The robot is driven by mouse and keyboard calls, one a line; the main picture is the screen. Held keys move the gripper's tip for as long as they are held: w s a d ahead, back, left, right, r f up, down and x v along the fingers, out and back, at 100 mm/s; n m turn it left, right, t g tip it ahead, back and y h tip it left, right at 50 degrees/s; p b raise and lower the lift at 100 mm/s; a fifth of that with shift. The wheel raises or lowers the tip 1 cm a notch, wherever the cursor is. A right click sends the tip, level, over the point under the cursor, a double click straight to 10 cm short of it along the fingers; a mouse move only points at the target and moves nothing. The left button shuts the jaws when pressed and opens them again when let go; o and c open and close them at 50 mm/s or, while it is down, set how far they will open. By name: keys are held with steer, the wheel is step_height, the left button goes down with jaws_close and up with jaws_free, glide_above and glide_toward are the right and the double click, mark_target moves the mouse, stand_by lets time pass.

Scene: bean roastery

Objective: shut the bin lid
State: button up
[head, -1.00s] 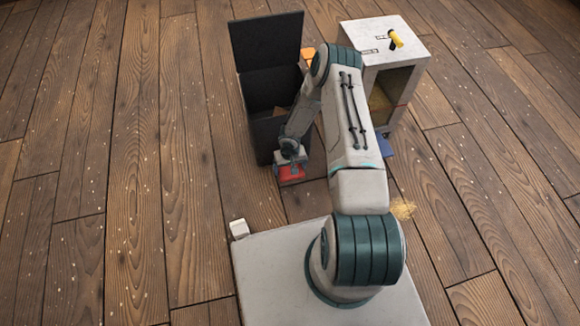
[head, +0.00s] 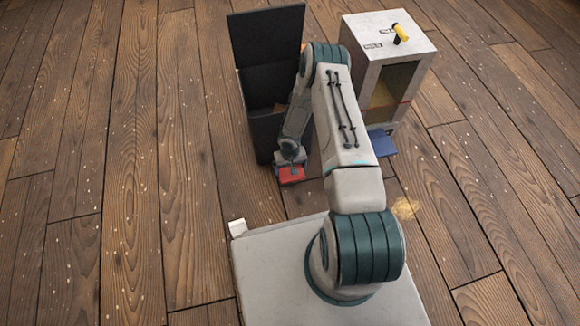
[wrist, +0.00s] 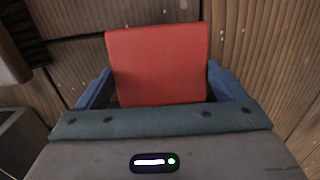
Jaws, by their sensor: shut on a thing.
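The black bin (head: 268,132) stands left of my arm, and its lid (head: 266,36) stands upright, open, at the back. My gripper (head: 291,169) is low in front of the bin's near right side. It is shut on a red block (head: 291,177). In the wrist view the red block (wrist: 158,64) fills the space between my two blue fingers (wrist: 160,88). My arm hides part of the bin's right side and its opening.
A grey cabinet (head: 385,28) with a yellow-handled lever (head: 400,33) on top stands right of the bin. A blue flap or tray (head: 382,144) sits at its base. Yellowish grains (head: 405,208) lie on the floor.

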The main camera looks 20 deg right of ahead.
steer(key=shift+w+a+r, duration=0.1)
steer(key=shift+w+r, duration=0.2)
steer(key=shift+w, duration=0.35)
steer(key=o, duration=1.1)
steer(key=shift+s, duration=0.1)
steer(key=shift+s+r, duration=0.1)
steer(key=shift+r, duration=0.05)
step_height(320, 180, up, 13)
steer(key=p, duration=0.5)
steer(key=shift+r, duration=0.2)
